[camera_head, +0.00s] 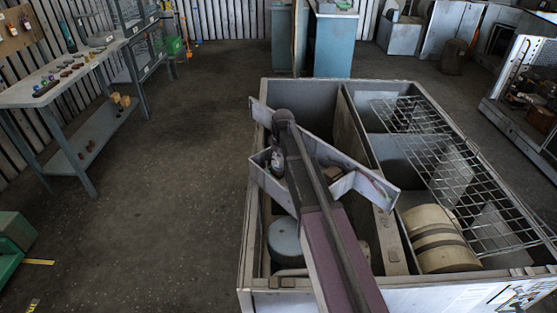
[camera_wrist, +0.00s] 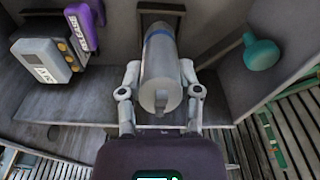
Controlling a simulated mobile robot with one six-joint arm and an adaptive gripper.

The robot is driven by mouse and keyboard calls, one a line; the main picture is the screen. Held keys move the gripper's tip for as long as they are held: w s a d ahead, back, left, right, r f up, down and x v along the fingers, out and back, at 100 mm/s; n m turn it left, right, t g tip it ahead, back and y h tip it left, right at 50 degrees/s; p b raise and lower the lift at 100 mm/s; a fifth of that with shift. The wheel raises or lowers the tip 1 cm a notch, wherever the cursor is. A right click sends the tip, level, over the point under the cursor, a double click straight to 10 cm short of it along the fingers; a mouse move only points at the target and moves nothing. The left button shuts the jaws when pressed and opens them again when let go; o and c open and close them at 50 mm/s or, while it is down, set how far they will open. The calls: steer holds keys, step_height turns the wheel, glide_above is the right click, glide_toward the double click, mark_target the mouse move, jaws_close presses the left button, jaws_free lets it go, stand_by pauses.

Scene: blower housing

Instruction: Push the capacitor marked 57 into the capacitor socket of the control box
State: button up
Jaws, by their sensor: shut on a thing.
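My gripper (camera_wrist: 160,88) is shut on a silver-grey cylinder, the capacitor (camera_wrist: 161,62), with one finger on each side. The capacitor's near end, with a small tab, faces the wrist camera; I cannot read any number on it. Its far end is beside a dark bracket-like frame (camera_wrist: 162,8) on the wall of the control box (camera_wrist: 75,105). I cannot tell whether this frame is the socket or whether the capacitor touches it. In the head view, the control box (camera_head: 375,185) is an open grey tray on the housing; my arm covers much of it, and the capacitor is not clearly visible.
In the wrist view, a grey labelled module (camera_wrist: 42,62) and a purple part (camera_wrist: 83,25) sit at left, and a teal knob (camera_wrist: 261,54) at right. The housing (camera_head: 250,225) also holds a beige drum (camera_head: 437,238) and a wire grille (camera_head: 460,170). A workbench (camera_head: 85,60) stands at left.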

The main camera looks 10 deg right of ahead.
steer(key=shift+f+b, duration=1)
stand_by(0.5)
steer(key=o, duration=1)
steer(key=shift+o, duration=0.2)
steer(key=shift+r, duration=0.2)
